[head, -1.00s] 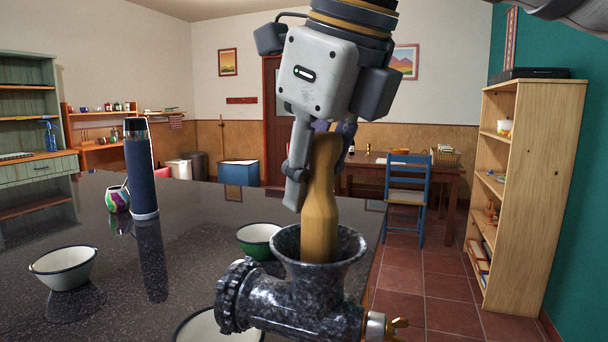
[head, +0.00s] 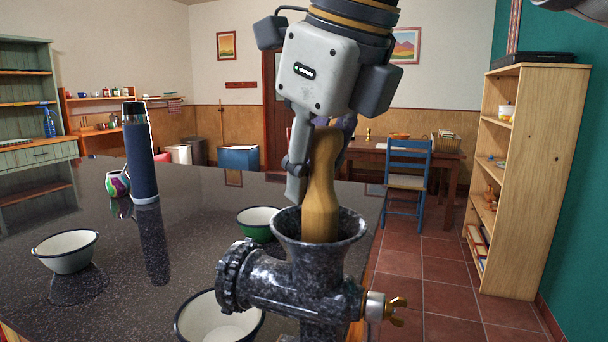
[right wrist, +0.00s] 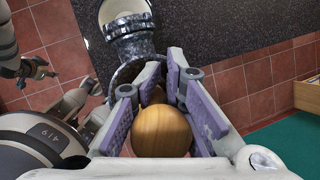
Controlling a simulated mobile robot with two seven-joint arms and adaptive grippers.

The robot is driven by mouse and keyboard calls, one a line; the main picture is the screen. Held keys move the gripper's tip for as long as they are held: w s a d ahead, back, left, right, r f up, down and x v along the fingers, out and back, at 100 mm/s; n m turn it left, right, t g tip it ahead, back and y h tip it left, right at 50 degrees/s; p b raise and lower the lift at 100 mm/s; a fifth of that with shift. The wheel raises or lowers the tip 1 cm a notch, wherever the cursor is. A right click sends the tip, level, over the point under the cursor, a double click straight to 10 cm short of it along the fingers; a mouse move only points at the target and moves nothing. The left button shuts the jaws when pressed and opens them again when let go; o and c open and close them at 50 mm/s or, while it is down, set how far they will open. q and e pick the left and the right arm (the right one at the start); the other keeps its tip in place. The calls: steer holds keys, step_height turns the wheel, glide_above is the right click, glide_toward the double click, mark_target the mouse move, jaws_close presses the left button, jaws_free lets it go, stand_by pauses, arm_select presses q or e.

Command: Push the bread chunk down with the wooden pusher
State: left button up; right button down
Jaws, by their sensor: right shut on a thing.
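The wooden pusher (head: 321,190) stands upright with its lower end inside the funnel mouth of the dark speckled grinder (head: 318,262). My right gripper (head: 312,170) is shut on the pusher's upper part, above the funnel. In the right wrist view the pusher's round top (right wrist: 162,130) sits between the purple finger pads. The bread chunk is not visible; the funnel wall and pusher hide the inside. My left gripper (right wrist: 38,70) shows small at the left of the right wrist view, away from the grinder; its opening is unclear.
A white bowl (head: 192,322) stands below the grinder on the dark counter (head: 110,240). A green bowl (head: 258,221), another white bowl (head: 66,252), a blue flask (head: 141,160) and a colourful cup (head: 117,183) stand on the counter. A shelf (head: 530,180) is at the right.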

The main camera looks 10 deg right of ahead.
steer(key=shift+r, duration=0.1)
step_height(320, 180, up, 8)
steer(key=shift+f, duration=0.2)
stand_by(0.6)
